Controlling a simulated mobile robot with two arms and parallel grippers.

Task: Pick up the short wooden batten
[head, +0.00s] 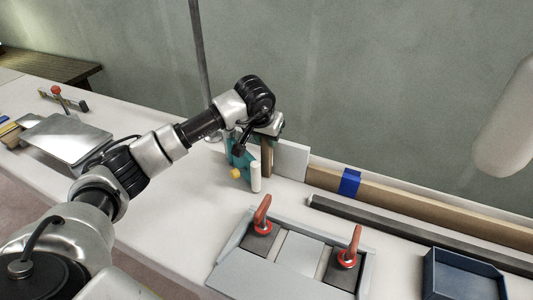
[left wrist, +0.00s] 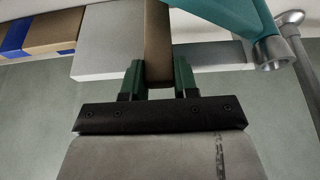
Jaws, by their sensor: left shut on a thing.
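The short wooden batten (head: 266,158) is a brown upright piece under my left gripper (head: 268,138) in the head view. In the left wrist view the batten (left wrist: 158,40) lies between the two green fingers of my left gripper (left wrist: 158,82), which is shut on it. The gripper covers one end of the batten. I cannot tell whether its lower end touches the bench. My right gripper is not in view.
A teal tool with a yellow knob (head: 236,173) stands close left of the batten. A pale block (head: 291,160) is close right. Long timber with a blue band (head: 349,183), a dark bar (head: 400,228), a red-handled clamp jig (head: 240,279) and a blue tray (head: 462,276) lie rightward.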

